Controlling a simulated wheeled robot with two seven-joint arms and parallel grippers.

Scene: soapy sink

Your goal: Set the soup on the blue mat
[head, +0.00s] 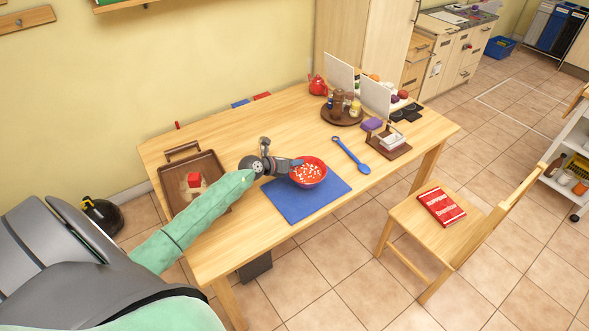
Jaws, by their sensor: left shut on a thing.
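The soup is a red bowl (308,172) with orange-red contents and pale bits on top. It is at or just above the far right part of the blue mat (300,203); I cannot tell whether its base touches the mat. My left gripper (294,165) reaches in from the left and is shut on the bowl's left rim. The bowl looks upright. The mat lies flat near the table's front edge, partly covered by the bowl and my gripper. My right gripper is not in view.
A brown tray (207,163) with a red item stands left on the wooden table (240,132). A blue spoon (350,155) lies right of the bowl. A round tray of jars (328,115) and a napkin holder (389,151) stand farther right. A chair (412,215) stands in front.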

